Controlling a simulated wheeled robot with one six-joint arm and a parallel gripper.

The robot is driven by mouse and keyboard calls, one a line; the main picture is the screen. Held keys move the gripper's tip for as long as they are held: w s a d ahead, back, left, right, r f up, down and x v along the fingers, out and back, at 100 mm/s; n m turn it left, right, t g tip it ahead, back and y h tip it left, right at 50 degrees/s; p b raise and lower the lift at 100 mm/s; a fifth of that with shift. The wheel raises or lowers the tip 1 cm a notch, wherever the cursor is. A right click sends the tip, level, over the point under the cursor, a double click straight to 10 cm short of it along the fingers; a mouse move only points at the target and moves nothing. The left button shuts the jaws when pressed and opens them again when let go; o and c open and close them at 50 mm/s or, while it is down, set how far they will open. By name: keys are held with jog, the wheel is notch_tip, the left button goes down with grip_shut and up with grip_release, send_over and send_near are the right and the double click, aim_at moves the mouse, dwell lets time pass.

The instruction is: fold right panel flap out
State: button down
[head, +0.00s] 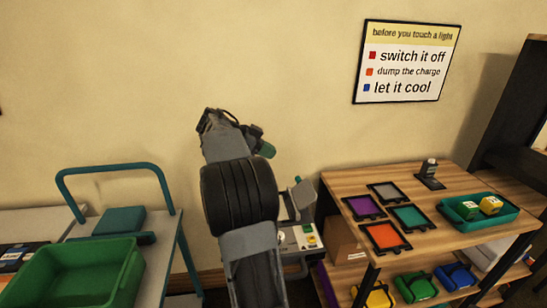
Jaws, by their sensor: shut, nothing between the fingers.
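My arm rises through the middle of the head view, and my gripper (222,116) is at its top in front of the bare wall. It is shut and empty, apart from everything. Behind my arm stands a light grey device (304,238) with small coloured controls on its front. A grey upright flap (303,193) shows at its right side, tilted. My arm hides the left part of the device, so any left flap is hidden. I cannot tell how far the visible flap is folded.
A wooden shelf table (440,235) at right holds coloured framed squares and a teal tray (480,213). Coloured bins sit on its lower shelf. A grey cart (160,252) with a green crate (70,272) stands at left. A sign (407,61) hangs on the wall.

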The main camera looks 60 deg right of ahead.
aim_at(302, 190)
jog(key=x, duration=0.6)
jog(key=f+p+x, duration=0.1)
jog(key=x, duration=0.2)
jog(key=shift+a+f, duration=0.1)
jog(key=shift+f, duration=0.15)
jog(key=shift+s+f, duration=0.1)
jog(key=shift+f, duration=0.85)
